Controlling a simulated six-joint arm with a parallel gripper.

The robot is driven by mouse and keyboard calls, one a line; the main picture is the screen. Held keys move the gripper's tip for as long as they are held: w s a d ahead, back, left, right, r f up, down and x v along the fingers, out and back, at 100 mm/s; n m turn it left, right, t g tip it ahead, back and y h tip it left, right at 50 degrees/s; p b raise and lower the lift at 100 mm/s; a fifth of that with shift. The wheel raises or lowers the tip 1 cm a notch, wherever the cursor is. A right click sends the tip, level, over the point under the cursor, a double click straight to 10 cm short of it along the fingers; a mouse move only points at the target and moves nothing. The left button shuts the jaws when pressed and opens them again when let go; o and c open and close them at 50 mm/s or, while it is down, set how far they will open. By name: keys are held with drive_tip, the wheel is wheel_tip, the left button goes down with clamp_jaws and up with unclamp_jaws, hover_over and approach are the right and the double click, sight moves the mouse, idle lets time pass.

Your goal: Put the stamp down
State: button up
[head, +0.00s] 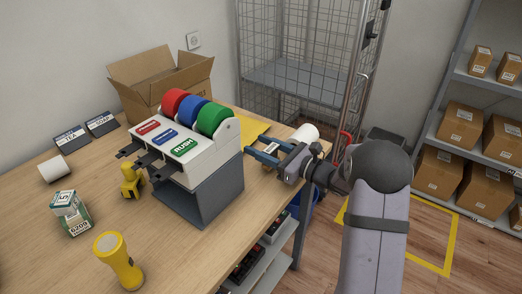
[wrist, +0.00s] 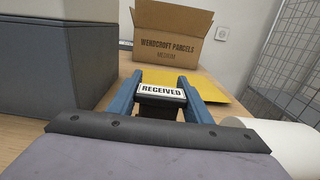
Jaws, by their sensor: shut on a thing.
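My gripper (head: 264,155) reaches in from the right, over the right part of the wooden counter beside the label dispenser. It also shows in the wrist view (wrist: 163,85). Its blue fingers are shut on the stamp (wrist: 161,93), a dark block with a white label reading "RECEIVED". In the head view the stamp shows only as a small pale and dark patch (head: 271,147) between the fingers. I cannot tell whether its underside touches the counter or the yellow envelope (wrist: 188,81) behind it.
The dispenser (head: 190,152) with red, blue and green rolls stands left of my gripper. An open cardboard box (head: 160,82) is at the back. A white roll (head: 304,133) lies close by my gripper. A yellow flashlight (head: 118,262) stands at the front. A wire cage (head: 300,50) is behind the counter.

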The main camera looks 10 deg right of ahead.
drive_tip(key=shift+f, duration=0.7)
drive_tip(key=shift+f, duration=0.2)
drive_tip(key=o, duration=1.1)
drive_tip(key=shift+r, duration=0.1)
drive_tip(key=shift+c, duration=0.2)
drive_tip(key=shift+r, duration=0.15)
drive_tip(key=shift+s+d, duration=0.2)
drive_tip(key=shift+d, duration=0.05)
drive_tip(key=b+v, duration=0.1)
drive_tip(key=v, duration=1)
drive_tip(key=shift+s+d+b, duration=0.1)
drive_tip(key=shift+s+b, duration=0.05)
drive_tip(key=shift+b, duration=0.2)
